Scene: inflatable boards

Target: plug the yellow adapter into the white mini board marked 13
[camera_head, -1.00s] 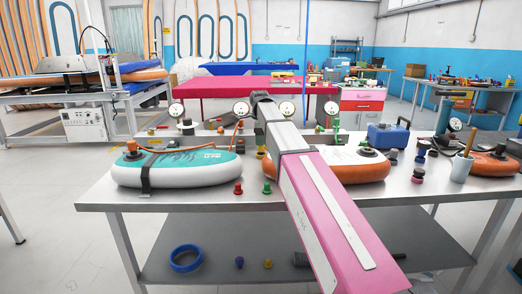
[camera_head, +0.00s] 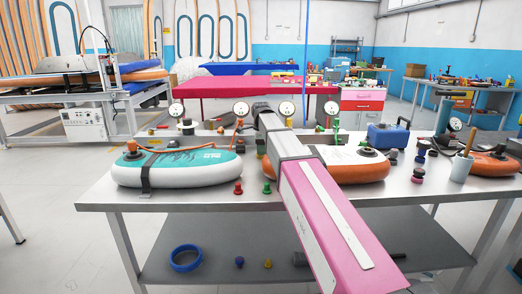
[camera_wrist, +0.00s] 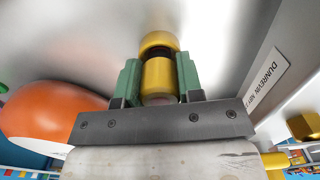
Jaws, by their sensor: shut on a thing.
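The yellow adapter (camera_wrist: 158,75) is between the green fingers of my gripper (camera_wrist: 159,82) in the wrist view. It has a rounded yellow top and a dark band. My gripper is shut on it; in the head view my own arm hides both. A white-topped mini board with an orange side (camera_head: 350,168) lies on the bench, partly behind my arm, with a dark valve on top. An orange rounded side (camera_wrist: 50,125) shows at the left of the wrist view. A white and teal mini board (camera_head: 180,168) lies to the left. I cannot read a 13 on any board.
The steel bench (camera_head: 215,198) holds a red fitting (camera_head: 238,188), a green fitting (camera_head: 267,188) and several gauges at the back. A blue case (camera_head: 388,135), an orange board (camera_head: 490,164) and a mug (camera_head: 462,167) stand to the right.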

